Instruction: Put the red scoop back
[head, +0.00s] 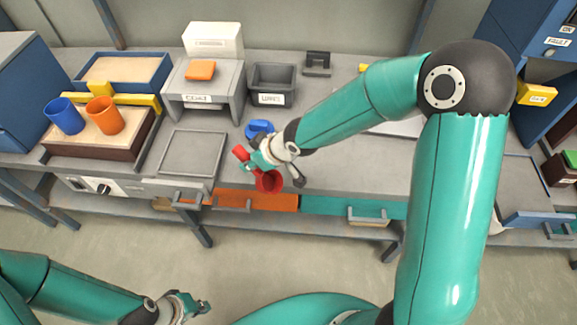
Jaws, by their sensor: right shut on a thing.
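The red scoop (271,182) is at the front edge of the bench, above the orange drawer front. Its cup hangs below my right gripper (255,164), and a red part that looks like its handle shows on the gripper's left. My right gripper is shut on the red scoop and partly hides it. My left gripper (196,306) is low in the picture, in front of the bench and away from everything on it. Its fingers are too small to tell whether they are open.
A blue scoop-like thing (259,128) lies just behind my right gripper. A grey tray (167,154) is to the left, with blue (64,117) and orange (105,116) cups beyond. A grey "LINERS" bin (272,84) stands behind. Drawer handles stick out along the front edge.

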